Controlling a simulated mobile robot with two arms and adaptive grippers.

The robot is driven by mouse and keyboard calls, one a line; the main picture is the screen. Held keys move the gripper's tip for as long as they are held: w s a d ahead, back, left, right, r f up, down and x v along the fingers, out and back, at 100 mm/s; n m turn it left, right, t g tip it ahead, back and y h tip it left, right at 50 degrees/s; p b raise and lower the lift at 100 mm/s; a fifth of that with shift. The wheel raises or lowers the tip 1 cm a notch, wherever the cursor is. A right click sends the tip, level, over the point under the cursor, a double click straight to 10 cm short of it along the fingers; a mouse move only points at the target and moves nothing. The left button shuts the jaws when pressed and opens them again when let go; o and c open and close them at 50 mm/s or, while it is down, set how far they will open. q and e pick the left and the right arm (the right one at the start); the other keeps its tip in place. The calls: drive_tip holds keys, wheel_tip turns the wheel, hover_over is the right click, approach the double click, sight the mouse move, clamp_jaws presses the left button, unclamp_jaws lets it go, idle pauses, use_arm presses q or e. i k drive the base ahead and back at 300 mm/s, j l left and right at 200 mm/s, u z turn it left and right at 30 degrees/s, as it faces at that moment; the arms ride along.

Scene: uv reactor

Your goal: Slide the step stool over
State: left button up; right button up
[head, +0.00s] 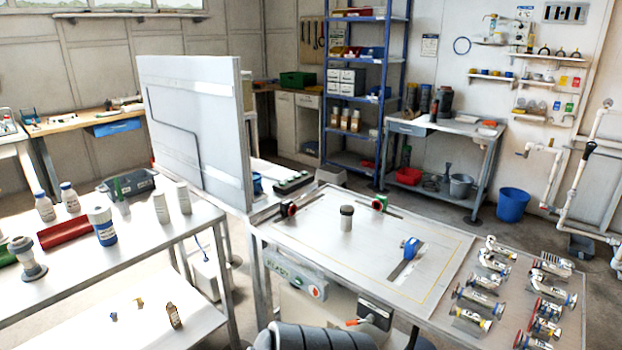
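A small grey, low, flat-topped object (331,177) stands on the floor in front of the blue shelf rack, behind the workbench. It looks like the step stool, but it is small in the head view and its lower part is partly hidden by the bench. Neither of my grippers shows in the head view, and nothing is seen touching the stool.
A metal workbench (390,262) with clamps and several valve fittings fills the middle foreground. A left table (150,235) holds bottles. A tall white panel (200,125) stands between. The blue shelf rack (380,95) and a blue bucket (512,205) stand behind.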

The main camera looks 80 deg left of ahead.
sight(336, 176)
drive_tip(key=u, duration=2.7)
drive_tip(key=z, duration=0.55)
drive_tip(key=l+z, duration=0.35)
drive_tip(key=i+l+z, duration=0.2)
drive_tip(key=l+z, duration=0.15)
drive_tip(key=i+l+z, duration=0.2)
drive_tip(key=l+z, duration=0.15)
drive_tip(key=i+l+z, duration=0.2)
drive_tip(key=l+z, duration=0.15)
drive_tip(key=i+l+z, duration=0.25)
drive_tip(key=i+l, duration=0.15)
drive_tip(key=i+l+z, duration=0.25)
drive_tip(key=i, duration=0.2)
drive_tip(key=i+u, duration=0.5)
drive_tip(key=i+l+u, duration=0.2)
drive_tip(key=i+u, duration=0.5)
drive_tip(key=i, duration=0.5)
drive_tip(key=i+u, duration=0.15)
drive_tip(key=i, duration=0.55)
drive_tip(key=i+l+u, duration=0.2)
drive_tip(key=i, duration=0.45)
drive_tip(key=i+j+u, duration=0.2)
drive_tip(key=i+u, duration=0.15)
drive_tip(key=u, duration=0.15)
drive_tip(key=i+j+u, duration=0.1)
drive_tip(key=i+u, duration=0.6)
drive_tip(key=u, duration=0.25)
drive_tip(key=i+l+u, duration=0.25)
drive_tip(key=u, duration=0.25)
drive_tip(key=i, duration=0.05)
